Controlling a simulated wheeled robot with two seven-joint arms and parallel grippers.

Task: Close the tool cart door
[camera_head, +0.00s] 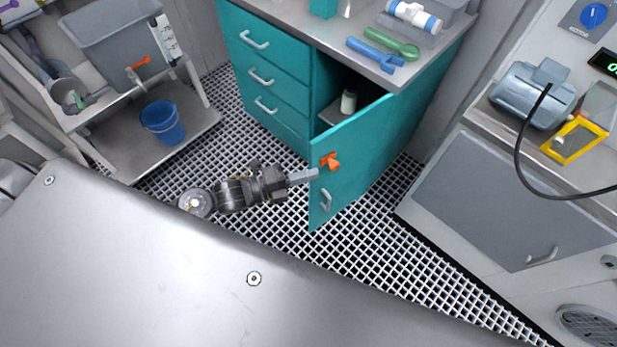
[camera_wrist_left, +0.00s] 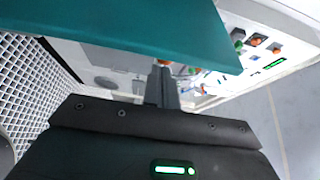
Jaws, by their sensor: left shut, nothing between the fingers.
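The teal tool cart (camera_head: 272,85) stands at the top middle of the head view, with several drawers on its left side. Its door (camera_head: 352,155) is swung open towards me and shows an orange latch (camera_head: 330,161) and a grey handle (camera_head: 326,200). My left gripper (camera_head: 314,174) is shut and empty, its fingertips at the door's free edge; I cannot tell whether they touch it. In the left wrist view the door (camera_wrist_left: 120,28) spans the top, close to the shut fingers (camera_wrist_left: 162,80). My right gripper is not in view.
A white bottle (camera_head: 348,101) stands inside the open compartment. A blue bucket (camera_head: 163,122) stands at left on a low shelf. A grey cabinet (camera_head: 515,190) is at right. Grating floor (camera_head: 385,265) around the door is clear.

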